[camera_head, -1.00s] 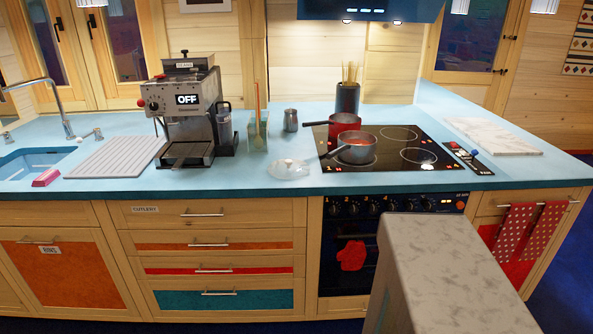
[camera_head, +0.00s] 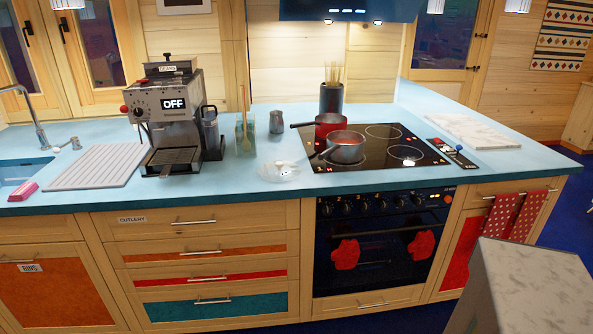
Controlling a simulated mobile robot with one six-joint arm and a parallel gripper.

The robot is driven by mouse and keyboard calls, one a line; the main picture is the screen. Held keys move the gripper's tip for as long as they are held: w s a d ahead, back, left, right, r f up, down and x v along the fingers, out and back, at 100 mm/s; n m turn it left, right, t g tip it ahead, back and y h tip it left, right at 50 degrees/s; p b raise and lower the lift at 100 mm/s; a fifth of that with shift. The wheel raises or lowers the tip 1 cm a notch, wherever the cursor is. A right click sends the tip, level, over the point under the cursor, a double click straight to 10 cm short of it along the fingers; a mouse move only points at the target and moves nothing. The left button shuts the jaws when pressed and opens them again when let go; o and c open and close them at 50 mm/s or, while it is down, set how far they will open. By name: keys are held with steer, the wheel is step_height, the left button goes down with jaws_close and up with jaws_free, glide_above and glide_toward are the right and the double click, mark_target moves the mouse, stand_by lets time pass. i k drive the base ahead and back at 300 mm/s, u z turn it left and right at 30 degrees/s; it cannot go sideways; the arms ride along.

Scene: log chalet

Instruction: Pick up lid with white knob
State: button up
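A clear glass lid (camera_head: 279,171) lies on the blue counter (camera_head: 240,190), just left of the cooktop. A small pale knob shows on its top. Two pans stand on the cooktop to its right: a red one (camera_head: 331,124) behind and a grey one (camera_head: 346,148) with red contents in front. My gripper is not in view.
The coffee machine (camera_head: 174,115) and a glass utensil holder (camera_head: 245,133) stand left of the lid, with a metal jug (camera_head: 276,122) behind it. The counter in front of the lid is clear. A marble-topped block (camera_head: 525,290) stands at the lower right, near the oven (camera_head: 380,245).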

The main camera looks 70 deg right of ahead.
mark_target(279, 170)
steer(key=z, duration=1)
steer(key=i, duration=0.6)
steer(key=u, duration=0.05)
steer(key=k, duration=0.6)
steer(key=u, duration=0.05)
